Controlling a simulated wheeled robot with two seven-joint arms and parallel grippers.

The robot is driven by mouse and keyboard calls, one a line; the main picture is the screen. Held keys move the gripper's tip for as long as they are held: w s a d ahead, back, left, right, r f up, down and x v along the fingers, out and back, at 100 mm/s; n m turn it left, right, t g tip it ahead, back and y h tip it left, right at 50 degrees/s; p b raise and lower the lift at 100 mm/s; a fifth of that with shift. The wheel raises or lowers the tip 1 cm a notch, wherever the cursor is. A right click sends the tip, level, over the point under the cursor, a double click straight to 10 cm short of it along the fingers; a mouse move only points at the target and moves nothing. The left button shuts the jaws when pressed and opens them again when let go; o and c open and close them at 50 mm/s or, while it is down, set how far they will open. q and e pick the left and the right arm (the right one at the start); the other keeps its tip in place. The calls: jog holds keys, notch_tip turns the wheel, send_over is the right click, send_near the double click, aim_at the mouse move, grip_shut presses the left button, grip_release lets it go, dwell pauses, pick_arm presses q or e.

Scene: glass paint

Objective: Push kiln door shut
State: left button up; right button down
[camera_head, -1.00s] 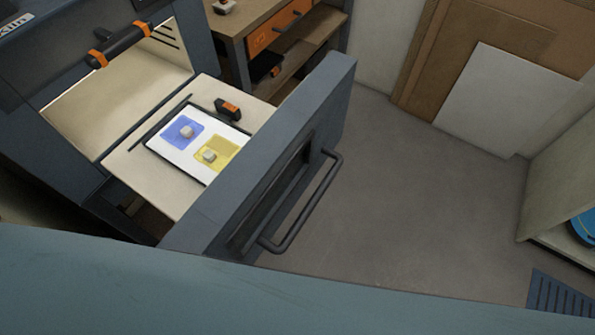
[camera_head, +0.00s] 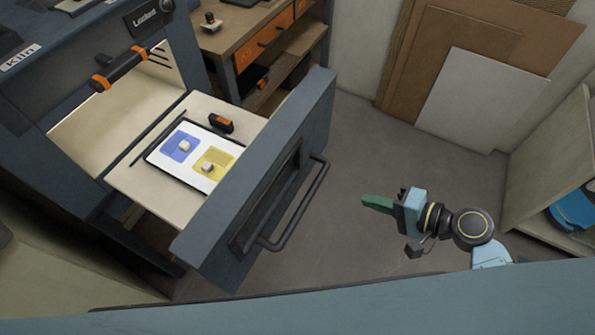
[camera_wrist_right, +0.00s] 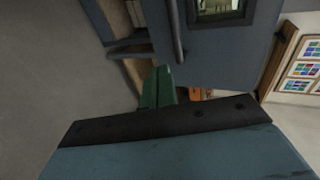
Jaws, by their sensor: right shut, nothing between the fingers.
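The kiln (camera_head: 60,62) stands at the left with its drawer-like door (camera_head: 262,185) pulled out. The door is a blue-grey slab with a dark bar handle (camera_head: 298,212) on its outer face. Behind it is a pale shelf (camera_head: 134,178) carrying a white sheet with a blue and a yellow panel, each with a small pale block. My right gripper (camera_head: 366,201) has green fingers, shut and empty, to the right of the handle and apart from it. In the right wrist view, the green fingers (camera_wrist_right: 158,88) point toward the door's face (camera_wrist_right: 215,60). My left gripper is not in view.
A wooden bench with orange drawers (camera_head: 262,45) stands behind the door. Flat boards (camera_head: 485,100) lean on the back wall. A shelf unit with a blue round object (camera_head: 575,210) is at the right. The floor (camera_head: 400,160) between is clear.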

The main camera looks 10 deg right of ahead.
notch_tip(320, 180, up, 5)
jog(key=a+y, duration=0.1)
jog(key=a, duration=0.1)
jog(key=p, duration=0.2)
send_near(297, 169)
jog(key=shift+n, duration=0.3)
jog(key=x, duration=0.6)
jog(key=shift+w+a+f, duration=0.1)
jog(key=shift+a+f, duration=0.05)
jog(key=shift+a, duration=0.1)
